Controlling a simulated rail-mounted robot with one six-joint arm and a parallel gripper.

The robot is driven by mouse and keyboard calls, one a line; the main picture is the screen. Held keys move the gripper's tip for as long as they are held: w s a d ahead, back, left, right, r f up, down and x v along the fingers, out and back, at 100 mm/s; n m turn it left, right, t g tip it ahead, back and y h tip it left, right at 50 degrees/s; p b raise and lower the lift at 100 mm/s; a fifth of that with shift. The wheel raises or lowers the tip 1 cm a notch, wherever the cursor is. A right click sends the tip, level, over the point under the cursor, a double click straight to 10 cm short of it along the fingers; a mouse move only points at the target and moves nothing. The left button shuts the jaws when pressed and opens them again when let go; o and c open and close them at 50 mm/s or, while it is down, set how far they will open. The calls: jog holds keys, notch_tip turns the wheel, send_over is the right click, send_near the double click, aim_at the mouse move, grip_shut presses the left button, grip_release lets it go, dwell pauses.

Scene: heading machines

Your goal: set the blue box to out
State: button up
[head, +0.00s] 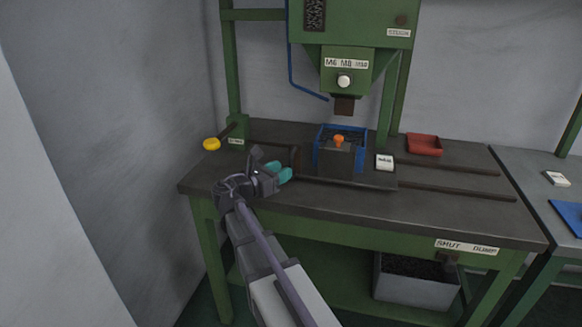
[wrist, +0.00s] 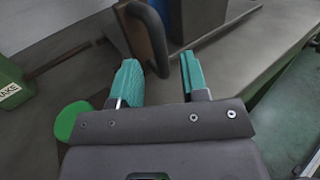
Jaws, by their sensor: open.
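The blue box (head: 361,150) is an open blue frame around a dark block with an orange knob (head: 339,140). It sits on the bench beneath the green press head. A dark upright handle (head: 294,158) stands at its left side. My gripper (head: 280,171) is just left of and in front of that handle, with its teal fingers apart and nothing held. In the wrist view, the handle (wrist: 150,42) reaches down near the left fingertip of my gripper (wrist: 160,75). Part of the box's blue side (wrist: 203,14) shows beyond it. I cannot tell whether finger and handle touch.
The green press head (head: 346,68) hangs above the box. A yellow knob (head: 211,144) is at the bench's left end. A white card (head: 385,162) and a red tray (head: 424,144) lie right of the box.

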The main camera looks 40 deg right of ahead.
jog(key=d, duration=0.4)
jog(key=shift+w+d, duration=0.2)
jog(key=shift+w, duration=0.05)
grip_shut()
